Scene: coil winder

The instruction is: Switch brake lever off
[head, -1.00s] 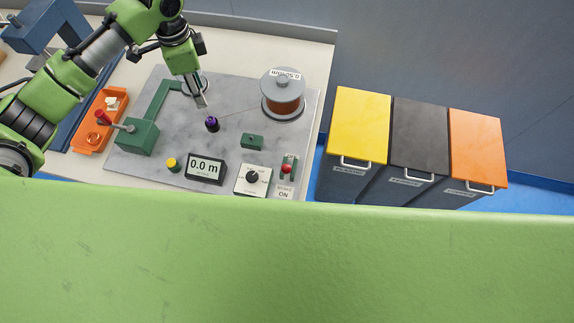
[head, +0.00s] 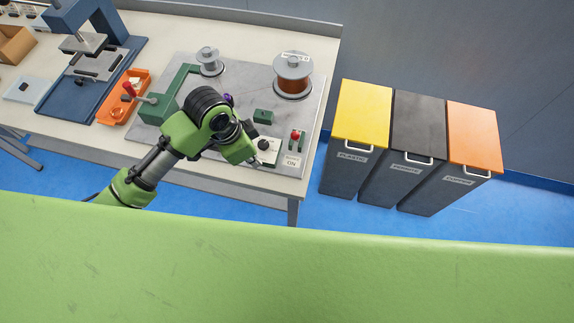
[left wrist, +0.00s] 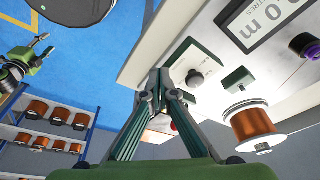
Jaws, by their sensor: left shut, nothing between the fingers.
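The brake lever (head: 295,137) has a red knob and stands at the right end of the grey winder plate, with a label reading ON in front of it. My left gripper (head: 258,163) is shut and empty, to the left of the ON label and beside the white dial box (head: 264,149). It looks apart from the lever. In the left wrist view the shut fingers (left wrist: 160,74) point at the winder, and a small red part shows between them, mostly hidden. My right gripper (left wrist: 41,47) seems to show small at the upper left of that view; its opening is unclear.
My left arm hides the meter display in the head view; the display (left wrist: 262,20) shows in the left wrist view. A copper wire spool (head: 293,75) and a small green block (head: 263,116) stand behind the dial box. Three bins, the nearest yellow-topped (head: 362,110), stand right of the bench.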

